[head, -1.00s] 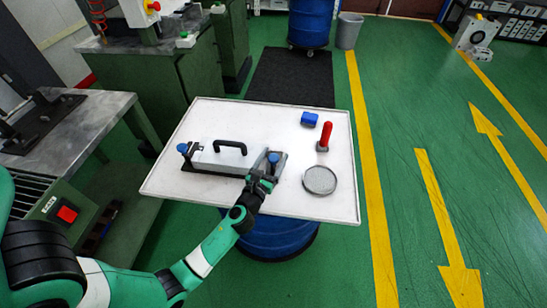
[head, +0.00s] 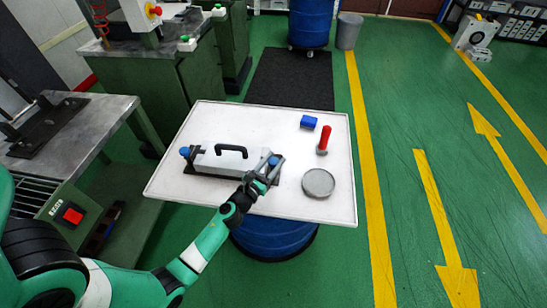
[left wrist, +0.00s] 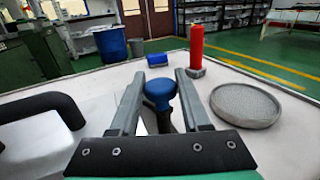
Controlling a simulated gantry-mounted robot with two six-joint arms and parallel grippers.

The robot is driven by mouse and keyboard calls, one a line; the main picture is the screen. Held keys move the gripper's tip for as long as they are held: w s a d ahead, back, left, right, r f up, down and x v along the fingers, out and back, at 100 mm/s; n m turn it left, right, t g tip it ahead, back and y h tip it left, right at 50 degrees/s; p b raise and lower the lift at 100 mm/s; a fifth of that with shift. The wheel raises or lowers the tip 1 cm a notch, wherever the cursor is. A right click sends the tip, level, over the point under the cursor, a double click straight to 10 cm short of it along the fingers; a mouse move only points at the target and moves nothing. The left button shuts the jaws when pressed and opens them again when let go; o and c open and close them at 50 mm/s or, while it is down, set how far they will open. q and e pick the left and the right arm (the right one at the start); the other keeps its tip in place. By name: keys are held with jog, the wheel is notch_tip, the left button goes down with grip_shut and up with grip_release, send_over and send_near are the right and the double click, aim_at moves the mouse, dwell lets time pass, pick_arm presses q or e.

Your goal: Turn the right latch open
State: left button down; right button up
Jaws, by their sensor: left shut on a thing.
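The mould (head: 215,160) is a long grey box with a black handle (head: 231,149) on the white-topped table. Its left latch has a blue knob (head: 184,151). The right latch's blue knob (head: 273,161) is at the box's right end. My left gripper (head: 270,168) is at that end, with its fingers on either side of the right latch. In the left wrist view the blue knob (left wrist: 160,92) stands upright between the two fingers. The lower latch is partly hidden by the gripper, so its angle is hard to tell. My right gripper is out of view.
On the table's right side are a blue block (head: 308,122), a red-handled tool (head: 324,139) and a round grey dish (head: 318,183). The front right of the table (head: 310,210) is clear. A metal workbench (head: 75,140) stands to the left.

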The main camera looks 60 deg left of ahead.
pick_arm(q)
jog(key=m+h, duration=0.1)
jog(key=m+t+h+p, duration=0.1)
jog(key=h, duration=0.1)
jog(key=shift+a+r+t+p, duration=0.1)
jog(key=shift+r+t+p, duration=0.05)
jog(key=shift+t+p, duration=0.15)
jog(key=shift+m+t+h, duration=0.5)
jog(key=shift+m+h, duration=0.6)
jog(key=shift+h, duration=0.4)
jog(key=shift+c, duration=1.9)
grip_release()
jog(key=p+v, duration=0.2)
jog(key=v, duration=0.9)
jog(key=shift+s, duration=0.35)
